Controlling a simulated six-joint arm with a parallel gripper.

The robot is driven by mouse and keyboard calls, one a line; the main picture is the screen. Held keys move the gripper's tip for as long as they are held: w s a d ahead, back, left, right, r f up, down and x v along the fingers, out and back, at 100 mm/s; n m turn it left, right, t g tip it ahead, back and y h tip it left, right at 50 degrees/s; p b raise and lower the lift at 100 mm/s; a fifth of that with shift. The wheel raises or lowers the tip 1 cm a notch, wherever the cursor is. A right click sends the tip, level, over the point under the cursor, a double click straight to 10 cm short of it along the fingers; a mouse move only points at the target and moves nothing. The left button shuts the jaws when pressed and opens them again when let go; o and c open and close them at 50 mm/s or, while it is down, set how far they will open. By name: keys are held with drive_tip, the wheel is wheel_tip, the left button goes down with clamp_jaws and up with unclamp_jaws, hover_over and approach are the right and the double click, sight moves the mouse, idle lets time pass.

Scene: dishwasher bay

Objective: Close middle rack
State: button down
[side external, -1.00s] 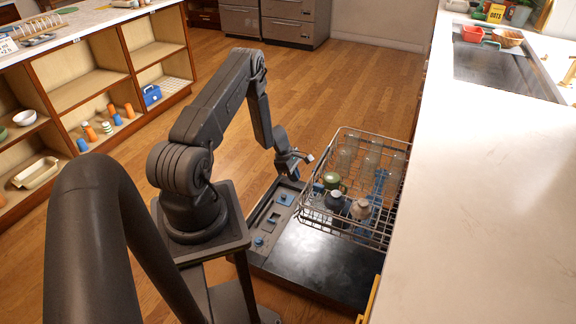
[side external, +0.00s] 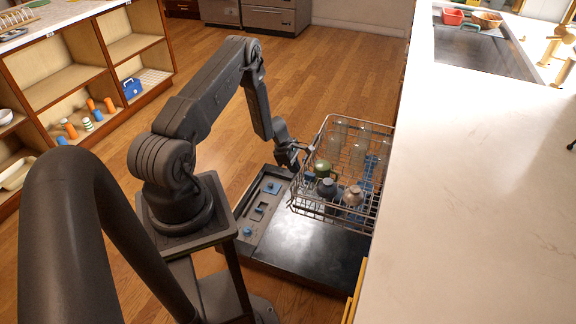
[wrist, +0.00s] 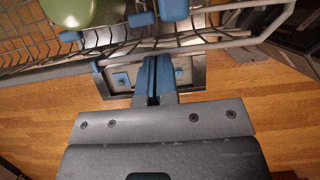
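The middle rack (side external: 322,214) is a wire basket pulled out over the open dishwasher door (side external: 300,240). It holds a green mug, dark and beige cups and clear glasses. My gripper (side external: 303,150) is at the rack's outer side, by its left upper rim. In the wrist view the blue fingers of my gripper (wrist: 153,62) are together with nothing seen between them. The rack's rim (wrist: 180,48) crosses just beyond the fingertips there. I cannot tell whether they touch it.
The white counter (side external: 470,190) runs along the right, above the rack's inner side. A shelf unit (side external: 70,75) stands at the left. The wood floor (side external: 330,60) beyond the rack is clear. The green mug (wrist: 80,10) sits near the rack's rim.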

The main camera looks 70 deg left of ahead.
drive_tip(key=w+d, duration=2.2)
drive_tip(key=d, duration=0.1)
drive_tip(key=shift+w, duration=0.35)
drive_tip(key=shift+f, duration=0.1)
